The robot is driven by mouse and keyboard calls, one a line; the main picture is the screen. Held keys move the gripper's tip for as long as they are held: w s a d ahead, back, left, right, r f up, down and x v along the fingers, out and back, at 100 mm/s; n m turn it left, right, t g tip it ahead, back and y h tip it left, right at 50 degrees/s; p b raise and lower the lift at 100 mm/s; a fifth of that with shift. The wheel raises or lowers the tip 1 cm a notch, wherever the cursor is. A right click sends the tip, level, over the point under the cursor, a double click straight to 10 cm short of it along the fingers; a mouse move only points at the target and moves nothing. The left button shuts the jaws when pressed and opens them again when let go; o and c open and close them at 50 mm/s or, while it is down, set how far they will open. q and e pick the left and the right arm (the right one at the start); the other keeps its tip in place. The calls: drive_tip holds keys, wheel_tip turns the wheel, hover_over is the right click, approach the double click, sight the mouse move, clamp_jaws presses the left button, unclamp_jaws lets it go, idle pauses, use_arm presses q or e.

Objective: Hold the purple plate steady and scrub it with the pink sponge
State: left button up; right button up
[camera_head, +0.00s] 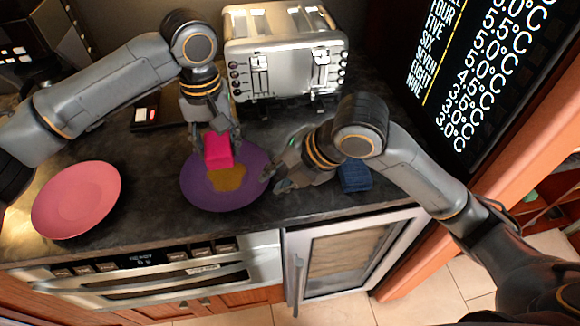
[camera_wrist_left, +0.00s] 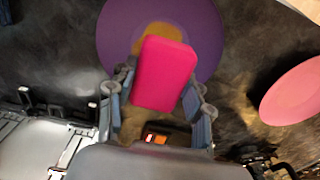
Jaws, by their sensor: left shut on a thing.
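The purple plate (camera_head: 235,200) lies on the dark counter with a mustard-brown stain (camera_head: 229,179) on its middle. It also shows in the left wrist view (camera_wrist_left: 112,42). My left gripper (camera_head: 215,148) is shut on the pink sponge (camera_head: 217,153), which is over the plate's back part beside the stain. In the left wrist view the sponge (camera_wrist_left: 164,75) is between the two fingers and overlaps part of the stain; whether it touches the plate is unclear. My right gripper (camera_head: 276,180) is at the plate's right rim. Its grip on the rim cannot be made out.
A pink plate (camera_head: 76,200) lies at the counter's left. A blue sponge (camera_head: 355,178) is to the right of my right gripper. A silver toaster (camera_head: 284,60) stands behind the plate, and a small black device (camera_head: 155,117) lies back left. The counter's front edge is close to the purple plate.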

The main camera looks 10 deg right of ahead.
sight(260, 190)
drive_tip(key=shift+x, duration=2.7)
clamp_jaws()
drive_tip(key=shift+o, duration=1.3)
unclamp_jaws()
clamp_jaws()
